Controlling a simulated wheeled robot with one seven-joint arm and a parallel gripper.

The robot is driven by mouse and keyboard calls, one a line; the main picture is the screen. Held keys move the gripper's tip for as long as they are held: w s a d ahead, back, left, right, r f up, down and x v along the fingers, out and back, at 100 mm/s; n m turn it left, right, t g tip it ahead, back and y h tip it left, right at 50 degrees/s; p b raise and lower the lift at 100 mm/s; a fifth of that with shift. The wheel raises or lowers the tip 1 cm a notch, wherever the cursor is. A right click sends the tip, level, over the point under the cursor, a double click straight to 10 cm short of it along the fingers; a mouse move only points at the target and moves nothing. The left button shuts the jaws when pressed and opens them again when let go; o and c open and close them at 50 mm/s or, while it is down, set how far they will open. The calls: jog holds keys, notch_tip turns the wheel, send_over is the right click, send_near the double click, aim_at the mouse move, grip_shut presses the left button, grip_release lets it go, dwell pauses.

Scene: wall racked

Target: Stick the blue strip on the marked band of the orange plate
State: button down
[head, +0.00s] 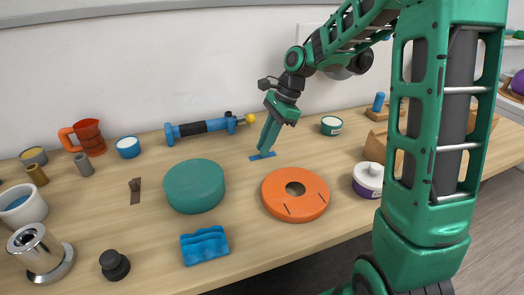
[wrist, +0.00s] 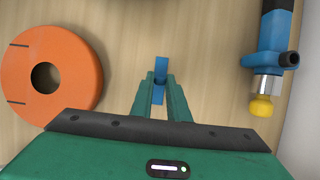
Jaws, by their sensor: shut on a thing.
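The blue strip (head: 262,156) is a thin flat piece at the table's surface, behind the orange plate. In the wrist view the blue strip (wrist: 160,68) runs lengthwise between my fingertips and sticks out beyond them. My gripper (head: 265,150) points down and is shut on the strip; its fingertips also show in the wrist view (wrist: 160,82). The orange plate (head: 316,205) is a thick round disc with a centre hole, lying on the table nearer than my gripper. Two short dark lines on the orange plate (wrist: 78,96) mark off a band. The plate's band is bare.
A green round block (head: 194,187) stands left of the plate, with a blue wavy block (head: 204,246) in front. A blue tool with a yellow tip (head: 205,127) lies at the back. A white and purple jar (head: 368,179) stands right of the plate. Bare wood separates strip and plate.

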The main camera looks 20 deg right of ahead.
jog(key=shift+r, duration=0.1)
jog(key=shift+r, duration=0.5)
jog(key=r, duration=0.3)
jog(key=shift+s+a+r, duration=0.25)
jog(key=shift+a, duration=0.05)
jog(key=s+a+r, duration=0.6)
jog(key=s+a, duration=0.1)
jog(key=shift+s+a+r, duration=0.15)
jog(key=shift+s+a, duration=0.2)
